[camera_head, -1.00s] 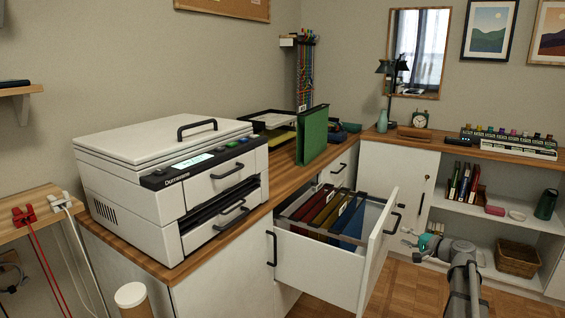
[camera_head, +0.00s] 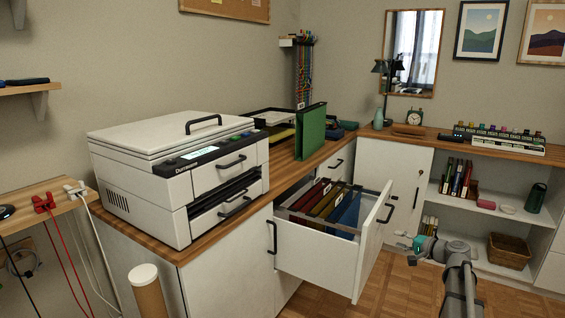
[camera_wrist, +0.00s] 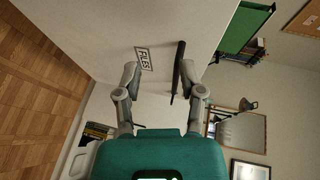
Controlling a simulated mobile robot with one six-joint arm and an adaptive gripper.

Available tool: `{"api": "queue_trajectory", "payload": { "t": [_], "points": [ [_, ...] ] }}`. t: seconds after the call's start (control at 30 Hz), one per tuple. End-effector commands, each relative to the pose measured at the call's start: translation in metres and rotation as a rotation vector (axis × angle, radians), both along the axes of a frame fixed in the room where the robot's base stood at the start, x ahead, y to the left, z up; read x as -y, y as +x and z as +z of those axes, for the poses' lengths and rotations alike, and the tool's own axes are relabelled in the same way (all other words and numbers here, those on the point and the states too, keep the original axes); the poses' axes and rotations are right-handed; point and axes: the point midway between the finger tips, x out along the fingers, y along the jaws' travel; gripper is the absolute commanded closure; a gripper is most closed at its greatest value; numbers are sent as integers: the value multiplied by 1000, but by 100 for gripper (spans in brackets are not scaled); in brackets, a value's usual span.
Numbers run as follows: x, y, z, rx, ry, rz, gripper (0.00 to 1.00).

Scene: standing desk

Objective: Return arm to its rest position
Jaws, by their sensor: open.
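My gripper (camera_head: 409,247) is low at the right in the head view, past the front of the open drawer. In the wrist view my gripper (camera_wrist: 159,72) shows two grey fingers spread apart with nothing between them. Beyond the fingertips are a white front with a FILES label (camera_wrist: 143,59) and a dark handle (camera_wrist: 180,60). The handle lies close to the right finger in the picture; I cannot tell the gap. My arm (camera_head: 459,278) is bent and reaches in from the lower right.
The file drawer (camera_head: 312,254) is pulled out, holding coloured folders (camera_head: 325,204). A green folder (camera_head: 311,132) stands on the counter near the printer (camera_head: 180,175). White shelves (camera_head: 480,222) with a basket (camera_head: 509,250) stand behind my arm. Wooden floor (camera_head: 395,290) is bare between.

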Motion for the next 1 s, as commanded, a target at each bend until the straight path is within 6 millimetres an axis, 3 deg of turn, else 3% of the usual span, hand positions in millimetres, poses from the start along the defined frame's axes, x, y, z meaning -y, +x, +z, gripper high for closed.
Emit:
{"api": "queue_trajectory", "payload": {
  "t": [0.37, 0.57, 0.8, 1.0],
  "points": [
    [-59, -23, -23, -87, -136, 110, 49],
    [-105, -48, -43, -164, -259, 207, 49],
    [-169, -105, -78, -308, -502, 376, 49],
    [-205, -161, -100, -430, -723, 507, 49]
  ]
}}
